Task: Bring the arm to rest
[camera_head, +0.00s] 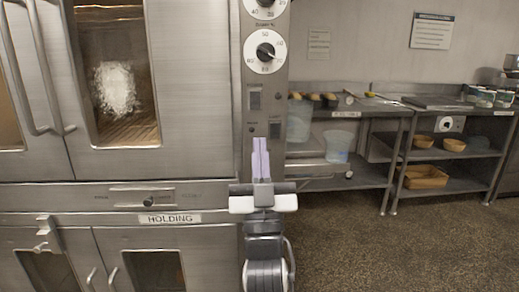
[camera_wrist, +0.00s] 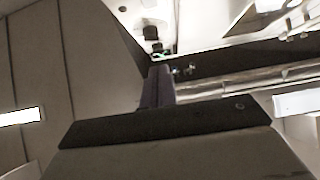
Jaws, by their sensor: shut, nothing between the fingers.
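My gripper (camera_head: 260,142) points upward in the head view, in front of the oven's control column. Its two fingers are together, with nothing between them. The arm links below it run down to the bottom edge of the picture. The fingers also show in the wrist view (camera_wrist: 159,72), close together, above the dark edge of the gripper body. I cannot tell whether the fingertips touch the column behind them.
The large steel oven (camera_head: 190,60) fills the left, its doors shut, with a "HOLDING" label below. At right are steel tables (camera_head: 345,180) with tubs, and shelves bearing wooden bowls (camera_head: 425,177). The speckled floor (camera_head: 430,245) at front right is clear.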

